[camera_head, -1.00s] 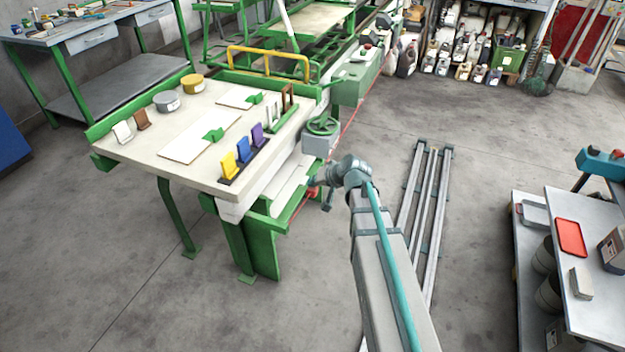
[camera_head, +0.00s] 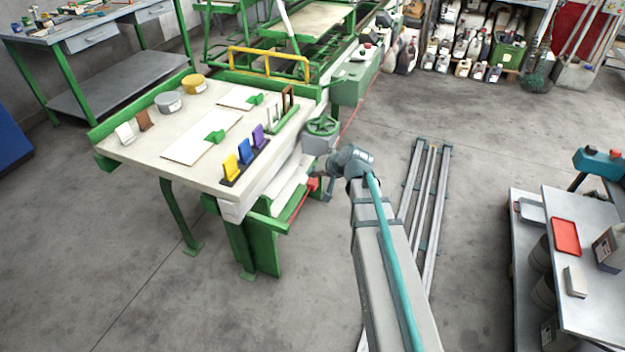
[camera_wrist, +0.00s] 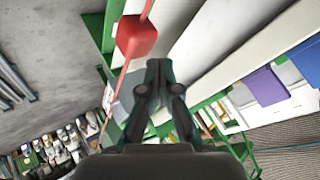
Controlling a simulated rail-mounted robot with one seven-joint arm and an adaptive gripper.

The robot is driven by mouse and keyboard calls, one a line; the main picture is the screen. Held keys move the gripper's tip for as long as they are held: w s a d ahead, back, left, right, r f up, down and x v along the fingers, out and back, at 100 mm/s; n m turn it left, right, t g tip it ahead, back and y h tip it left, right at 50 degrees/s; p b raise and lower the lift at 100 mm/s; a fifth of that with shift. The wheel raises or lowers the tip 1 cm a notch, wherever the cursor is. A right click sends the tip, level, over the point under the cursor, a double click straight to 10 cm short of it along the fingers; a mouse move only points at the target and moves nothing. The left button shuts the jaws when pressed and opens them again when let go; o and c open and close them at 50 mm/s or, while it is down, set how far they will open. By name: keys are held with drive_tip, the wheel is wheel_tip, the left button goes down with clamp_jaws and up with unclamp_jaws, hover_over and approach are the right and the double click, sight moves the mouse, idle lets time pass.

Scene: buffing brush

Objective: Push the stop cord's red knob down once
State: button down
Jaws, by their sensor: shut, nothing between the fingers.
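The stop cord's red knob (camera_head: 313,184) hangs beside the lower side of the green-framed machine table, on a thin red cord (camera_head: 298,208). In the wrist view the knob (camera_wrist: 136,36) is a red block on the cord, just left of and beyond my fingertips. My gripper (camera_wrist: 159,66) is shut and empty, its fingers pointing past the knob's right side. No clear contact shows between them. In the head view my gripper (camera_head: 327,188) is at the knob's right, partly hidden by my wrist.
The machine table (camera_head: 165,172) with colored holders stands left of my arm. A green handwheel (camera_head: 322,125) stands just above the knob. Metal rails (camera_head: 430,200) lie on the floor to the right. Open floor lies in front of the table.

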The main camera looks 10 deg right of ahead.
sight(314, 181)
drive_tip(key=shift+r, duration=0.1)
drive_tip(key=shift+r+p, duration=1.55)
drive_tip(key=shift+r, duration=0.85)
